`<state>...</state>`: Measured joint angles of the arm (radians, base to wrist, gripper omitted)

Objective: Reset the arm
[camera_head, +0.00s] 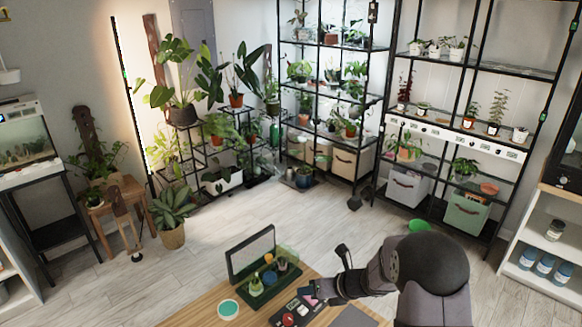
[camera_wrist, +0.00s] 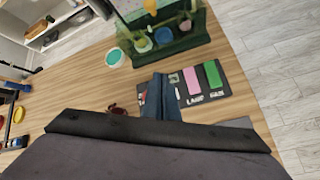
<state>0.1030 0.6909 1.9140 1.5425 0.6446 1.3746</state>
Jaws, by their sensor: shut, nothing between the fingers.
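My gripper (camera_wrist: 158,88) shows in the wrist view as dark blue-grey fingers, shut and empty. It is above a dark mat (camera_wrist: 228,91) on the wooden table. A pink card (camera_wrist: 192,81) and a green card (camera_wrist: 213,75) lie on the mat, right of the fingers. The fingers hide part of the mat, and its lettering is too small to read surely. In the head view my arm reaches in from the lower right, and my gripper (camera_head: 322,291) is over the mat beside the table's right part. How far the fingertips are above the mat I cannot tell.
A green planter case (camera_head: 262,292) with small pots and a raised framed panel (camera_head: 251,252) stands at the table's back. A teal-topped round dish (camera_head: 228,309) is left of the mat. Plant shelves line the far wall. The floor (camera_head: 200,262) beyond the table is clear.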

